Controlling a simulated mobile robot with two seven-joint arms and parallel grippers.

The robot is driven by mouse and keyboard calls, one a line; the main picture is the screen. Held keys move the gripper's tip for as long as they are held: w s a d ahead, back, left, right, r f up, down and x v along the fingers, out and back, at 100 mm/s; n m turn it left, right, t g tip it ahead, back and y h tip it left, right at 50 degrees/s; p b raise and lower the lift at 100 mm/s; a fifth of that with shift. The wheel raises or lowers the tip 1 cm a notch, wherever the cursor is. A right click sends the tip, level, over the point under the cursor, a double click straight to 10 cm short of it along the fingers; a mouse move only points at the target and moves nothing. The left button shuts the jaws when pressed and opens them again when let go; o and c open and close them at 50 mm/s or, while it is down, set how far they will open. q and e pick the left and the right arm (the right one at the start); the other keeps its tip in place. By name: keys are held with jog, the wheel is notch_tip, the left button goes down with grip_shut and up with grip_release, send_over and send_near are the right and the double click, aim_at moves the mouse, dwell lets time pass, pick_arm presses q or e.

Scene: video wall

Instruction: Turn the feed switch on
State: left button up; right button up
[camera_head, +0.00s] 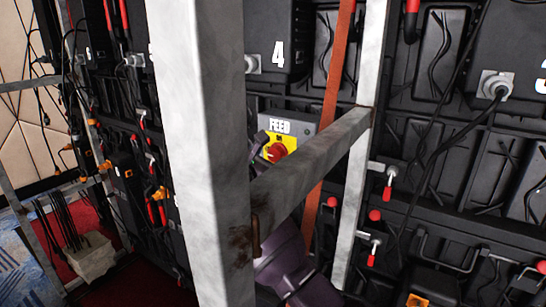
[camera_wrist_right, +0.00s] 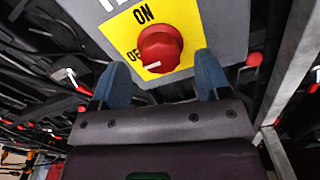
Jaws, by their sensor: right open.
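The feed switch is a red round knob (camera_head: 277,151) on the yellow plate of a grey box (camera_head: 303,130) labelled FEED. In the right wrist view the knob (camera_wrist_right: 159,47) sits below the word ON, with a partly covered OFF label to its left. A pale mark shows at its lower edge; I cannot tell its setting. My right gripper (camera_wrist_right: 160,72) is open, with one blue finger on each side of the knob and apart from it. In the head view one finger of the right gripper (camera_head: 259,145) shows beside the box; the rest is largely behind a metal beam. My left gripper is not in view.
A thick grey upright post (camera_head: 205,140) and a slanted crossbar (camera_head: 310,160) stand in front of my right arm. A thinner post (camera_head: 358,180) and an orange strap (camera_head: 325,150) are right of the box. Black panels with cables and red-tipped levers fill the back.

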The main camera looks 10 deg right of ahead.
aim_at(276, 154)
jog(key=shift+x, duration=1.4)
jog(key=c, duration=0.9)
